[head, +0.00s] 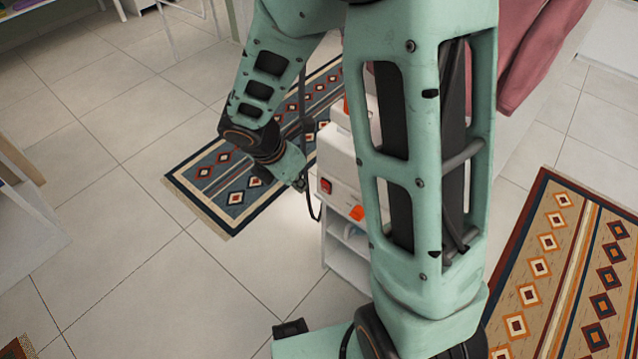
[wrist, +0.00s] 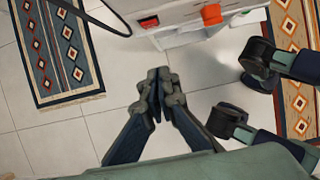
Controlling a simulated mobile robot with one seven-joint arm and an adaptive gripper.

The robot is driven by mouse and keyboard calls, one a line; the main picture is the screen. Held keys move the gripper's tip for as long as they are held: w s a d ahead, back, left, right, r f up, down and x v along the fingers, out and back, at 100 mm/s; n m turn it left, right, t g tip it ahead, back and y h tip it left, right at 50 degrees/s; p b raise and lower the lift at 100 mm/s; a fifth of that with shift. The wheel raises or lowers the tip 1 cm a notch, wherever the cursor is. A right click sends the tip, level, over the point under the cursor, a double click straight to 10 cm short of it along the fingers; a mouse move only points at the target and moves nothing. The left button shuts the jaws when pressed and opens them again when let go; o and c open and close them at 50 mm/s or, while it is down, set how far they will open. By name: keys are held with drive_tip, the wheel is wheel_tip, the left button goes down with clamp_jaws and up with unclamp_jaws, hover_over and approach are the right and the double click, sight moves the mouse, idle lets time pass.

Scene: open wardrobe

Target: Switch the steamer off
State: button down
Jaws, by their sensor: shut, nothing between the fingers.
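The steamer looks like a white box (head: 341,160) with a red rocker switch (head: 326,186) and an orange knob (head: 357,212) on its front face. My arm hides its right part in the head view. In the wrist view, the red switch (wrist: 149,21) and orange knob (wrist: 211,14) show at the top edge. I cannot tell which way the switch is tilted. My gripper (wrist: 158,76) is shut and empty. Its fingertips appear below the switch in the wrist view, apart from the box. In the head view I cannot make out the fingers clearly.
The steamer rests on a white shelf unit (head: 342,262). A dark cable or hose (head: 313,204) hangs at its left side. Patterned rugs (head: 225,185) (head: 565,270) lie on the tiled floor. Pink cloth (head: 535,50) hangs at upper right. Floor to the left is open.

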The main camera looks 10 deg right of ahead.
drive_tip(key=b, duration=0.4)
hover_over(326, 192)
drive_tip(key=s+a, duration=0.2)
drive_tip(key=shift+w+a+f, duration=0.1)
drive_tip(key=shift+f, duration=2.1)
drive_tip(key=shift+w+f, duration=0.1)
drive_tip(key=shift+f, duration=2.1)
drive_tip(key=shift+w+d+r+p, duration=0.1)
drive_tip(key=shift+w+d+p, duration=0.15)
drive_tip(key=shift+p, duration=0.1)
